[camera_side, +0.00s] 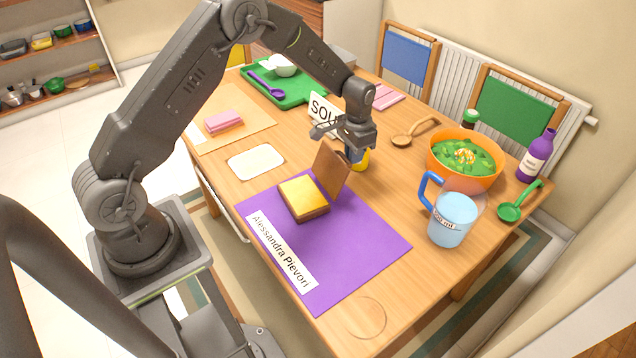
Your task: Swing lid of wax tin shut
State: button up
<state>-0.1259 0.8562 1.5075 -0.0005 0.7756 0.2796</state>
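The wax tin (304,198) is a small brown box with a yellow top surface, resting on the purple mat (355,235). Its brown lid (332,172) stands steeply up from the right rear edge of the tin, so the tin is open. My gripper (338,143) is just above and behind the top of the lid, pointing down. Whether it touches the lid cannot be made out. The fingers are dark and partly overlap the arm and lid, so their opening is unclear.
A yellow and blue item (361,160) stands right behind the lid, under my gripper. A white sign (321,112) is behind it. A blue mug (452,217), orange bowl (463,178) and wooden spoon (402,140) are to the right. The front of the purple mat is clear beside a name strip.

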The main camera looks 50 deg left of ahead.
aim_at(340, 154)
jog(key=shift+s+a+r, duration=0.1)
jog(key=shift+s+r, duration=0.05)
jog(key=shift+s, duration=0.5)
jog(key=shift+s+a+r, duration=0.1)
jog(key=shift+s+r, duration=0.05)
jog(key=shift+s, duration=0.3)
jog(key=shift+s+r, duration=0.15)
jog(key=shift+s, duration=0.4)
jog(key=shift+s+a+r, duration=0.1)
jog(key=shift+s+r, duration=0.05)
jog(key=shift+s, duration=0.2)
jog(key=shift+s+a+r, duration=0.1)
jog(key=shift+s+r, duration=0.1)
jog(key=shift+s, duration=0.25)
notch_tip(340, 154, up, 8)
jog(key=w, duration=0.2)
jog(key=shift+d, duration=0.2)
jog(key=shift+r, duration=0.1)
dwell(0.4)
